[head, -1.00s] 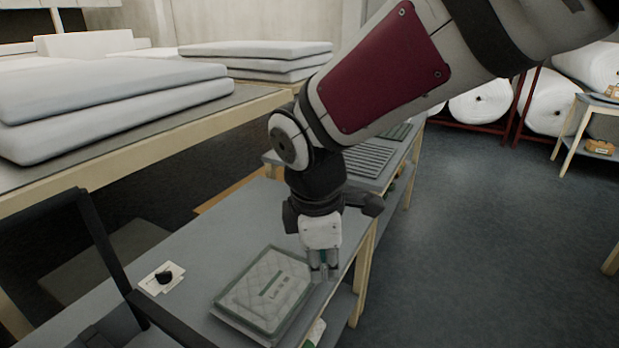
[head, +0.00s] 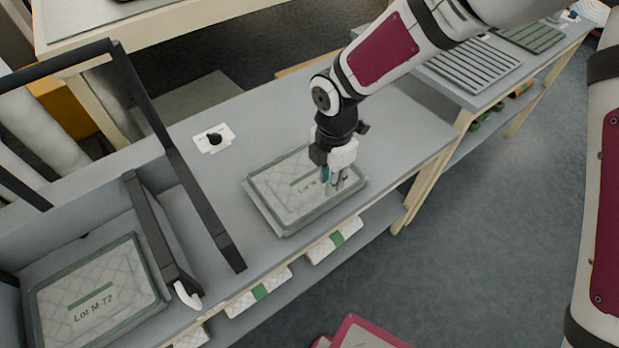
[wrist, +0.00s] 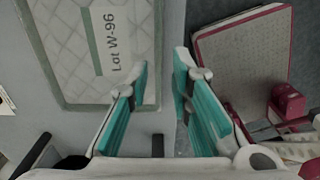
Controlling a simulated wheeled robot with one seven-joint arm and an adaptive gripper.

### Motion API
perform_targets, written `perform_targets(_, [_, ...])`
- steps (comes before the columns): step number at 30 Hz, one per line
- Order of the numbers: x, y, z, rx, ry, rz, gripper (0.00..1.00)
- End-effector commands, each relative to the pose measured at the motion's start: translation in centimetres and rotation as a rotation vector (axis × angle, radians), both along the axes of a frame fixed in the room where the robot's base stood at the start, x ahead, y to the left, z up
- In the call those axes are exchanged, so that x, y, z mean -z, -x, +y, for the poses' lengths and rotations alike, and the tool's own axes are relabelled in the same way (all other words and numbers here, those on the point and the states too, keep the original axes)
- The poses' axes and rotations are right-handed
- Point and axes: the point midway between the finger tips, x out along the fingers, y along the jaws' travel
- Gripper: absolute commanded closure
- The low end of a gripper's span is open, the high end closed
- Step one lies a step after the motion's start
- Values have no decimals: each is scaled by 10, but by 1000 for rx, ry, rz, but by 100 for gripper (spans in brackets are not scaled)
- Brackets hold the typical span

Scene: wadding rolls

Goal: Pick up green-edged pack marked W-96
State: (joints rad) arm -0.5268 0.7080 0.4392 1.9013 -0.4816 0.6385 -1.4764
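The green-edged pack (head: 275,195) lies flat on the grey bench. Its label is mostly hidden by my gripper in the head view. In the wrist view the pack (wrist: 78,70) reads "Lot W-96" and fills the upper left. My gripper (head: 337,192) points down at the pack's right side. In the wrist view my gripper (wrist: 160,60) has its teal-padded fingers apart with nothing between them. The left finger overlaps the pack's edge and the right one lies beyond it, by the bench edge. I cannot tell whether either finger touches the pack.
Another green-edged pack, marked Lot M-72 (head: 95,300), lies at the lower left beside a black frame (head: 160,130). A white card with a black object (head: 214,138) lies behind the W-96 pack. Wrapped packs (head: 335,240) sit on the shelf below. A pink-edged pack (wrist: 240,60) lies lower down.

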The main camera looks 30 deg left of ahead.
Motion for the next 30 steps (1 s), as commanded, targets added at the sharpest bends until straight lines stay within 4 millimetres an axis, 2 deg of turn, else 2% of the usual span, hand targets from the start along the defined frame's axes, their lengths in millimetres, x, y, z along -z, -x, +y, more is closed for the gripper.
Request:
perform_targets(3, [20, 1, 0, -1, 1, 2, 80])
perform_targets(11, [38, 0, 0, 1, 0, 0, 80])
perform_targets(21, [81, -3, 1, 1, 1, 1, 80])
perform_targets(30, [86, -5, 0, 2, -1, 0, 80])
